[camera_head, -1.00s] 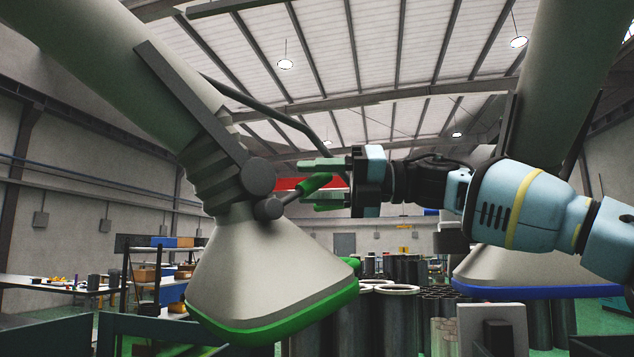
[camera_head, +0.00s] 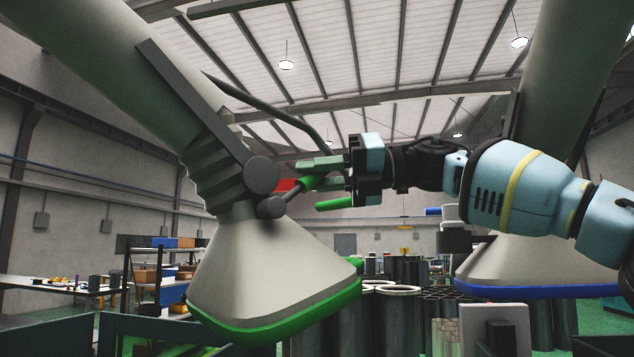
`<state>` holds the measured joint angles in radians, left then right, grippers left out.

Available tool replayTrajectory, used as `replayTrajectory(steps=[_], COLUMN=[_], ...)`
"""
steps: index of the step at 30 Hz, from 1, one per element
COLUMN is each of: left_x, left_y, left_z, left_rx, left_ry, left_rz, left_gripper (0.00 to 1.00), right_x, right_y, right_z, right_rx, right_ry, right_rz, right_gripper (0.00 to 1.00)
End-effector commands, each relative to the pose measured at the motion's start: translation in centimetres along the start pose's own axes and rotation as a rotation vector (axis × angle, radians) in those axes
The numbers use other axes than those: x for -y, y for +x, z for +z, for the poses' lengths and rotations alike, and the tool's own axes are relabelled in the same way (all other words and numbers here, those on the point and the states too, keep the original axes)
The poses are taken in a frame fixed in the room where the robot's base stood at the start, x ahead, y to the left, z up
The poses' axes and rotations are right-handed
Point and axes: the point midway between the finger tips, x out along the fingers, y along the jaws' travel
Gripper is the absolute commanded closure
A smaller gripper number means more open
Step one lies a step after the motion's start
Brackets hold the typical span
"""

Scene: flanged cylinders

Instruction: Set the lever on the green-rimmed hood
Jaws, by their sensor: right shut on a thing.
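The green-rimmed hood (camera_head: 275,270) hangs at left centre, a pale cone with a green lower rim. Its lever (camera_head: 308,184) has a green grip and a dark rod running up and right from the round dark joint beside the hood's neck. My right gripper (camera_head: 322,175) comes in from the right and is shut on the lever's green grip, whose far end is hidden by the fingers. A bright green bar (camera_head: 333,204) shows just below the fingers; I cannot tell what it belongs to. My left gripper is out of view.
A blue-rimmed hood (camera_head: 535,265) hangs at right, partly behind my right arm. Dark cylinders with pale flanges (camera_head: 398,290) stand below, between the hoods. A shelf with boxes (camera_head: 155,275) and a table (camera_head: 60,285) are at left.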

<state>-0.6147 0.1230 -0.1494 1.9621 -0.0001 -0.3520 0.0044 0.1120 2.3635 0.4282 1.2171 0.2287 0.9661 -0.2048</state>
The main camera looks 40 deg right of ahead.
Motion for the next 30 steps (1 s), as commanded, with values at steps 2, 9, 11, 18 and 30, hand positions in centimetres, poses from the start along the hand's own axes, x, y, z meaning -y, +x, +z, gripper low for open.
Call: replayTrajectory(steps=[2, 9, 11, 18, 30], left_x=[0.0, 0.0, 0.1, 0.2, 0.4], left_y=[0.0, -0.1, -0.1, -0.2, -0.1], left_z=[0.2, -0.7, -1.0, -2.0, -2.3], left_rx=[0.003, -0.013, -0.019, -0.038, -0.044], left_ry=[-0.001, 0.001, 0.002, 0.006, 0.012], left_rz=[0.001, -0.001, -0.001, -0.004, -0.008], left_gripper=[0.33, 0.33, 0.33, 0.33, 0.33], right_x=[-0.4, -2.1, -2.4, -3.2, -3.6], right_y=[0.4, 1.1, 1.3, 1.9, 2.4], right_z=[0.2, 0.7, 0.8, 0.9, 0.8], right_rx=[-0.030, -0.137, -0.160, -0.226, -0.275], right_ry=[-0.037, -0.159, -0.184, -0.260, -0.312], right_rz=[-0.033, -0.139, -0.161, -0.224, -0.273], right_gripper=[1.00, 1.00, 1.00, 1.00, 1.00])
